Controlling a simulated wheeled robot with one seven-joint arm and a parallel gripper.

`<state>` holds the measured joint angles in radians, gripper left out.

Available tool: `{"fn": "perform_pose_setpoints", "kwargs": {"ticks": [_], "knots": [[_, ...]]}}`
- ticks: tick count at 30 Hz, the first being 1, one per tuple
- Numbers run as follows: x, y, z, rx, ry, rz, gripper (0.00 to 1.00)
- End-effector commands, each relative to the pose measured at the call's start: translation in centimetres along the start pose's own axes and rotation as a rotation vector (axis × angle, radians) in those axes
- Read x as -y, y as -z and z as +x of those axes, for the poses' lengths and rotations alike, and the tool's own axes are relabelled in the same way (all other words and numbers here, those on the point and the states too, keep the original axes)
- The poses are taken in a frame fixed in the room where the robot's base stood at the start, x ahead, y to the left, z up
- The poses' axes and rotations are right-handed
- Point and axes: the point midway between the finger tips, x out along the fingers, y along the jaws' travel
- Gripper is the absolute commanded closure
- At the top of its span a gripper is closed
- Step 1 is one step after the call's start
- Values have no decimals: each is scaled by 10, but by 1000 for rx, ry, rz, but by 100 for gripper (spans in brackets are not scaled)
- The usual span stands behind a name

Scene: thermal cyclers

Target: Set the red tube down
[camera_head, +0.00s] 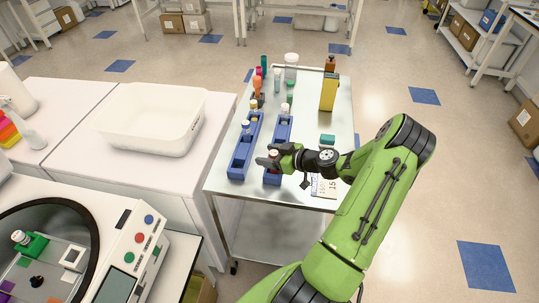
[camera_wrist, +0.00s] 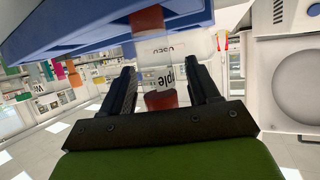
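My gripper (camera_head: 274,158) is over the near end of the right blue rack (camera_head: 272,178) on the metal cart. The tube's red lower part overlaps the blue rack (camera_wrist: 80,40) at the top of that view. Whether its bottom is seated in a slot I cannot tell. In the head view the fingers mostly hide the tube.
A second blue rack (camera_head: 244,150) stands left of it. Several bottles stand behind, with a yellow container (camera_head: 328,92) at right. A white bin (camera_head: 152,122) is on the left table.

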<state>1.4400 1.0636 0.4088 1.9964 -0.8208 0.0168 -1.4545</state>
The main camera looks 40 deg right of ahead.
Motion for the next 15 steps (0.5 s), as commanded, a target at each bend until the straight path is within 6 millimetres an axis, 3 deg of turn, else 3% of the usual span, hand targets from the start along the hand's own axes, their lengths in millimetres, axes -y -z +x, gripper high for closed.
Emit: {"fn": "perform_pose_setpoints", "kwargs": {"ticks": [10,15], "knots": [[0,5,-4,0,-1,1,40],[-2,2,-46,2,-8,1,40]]}}
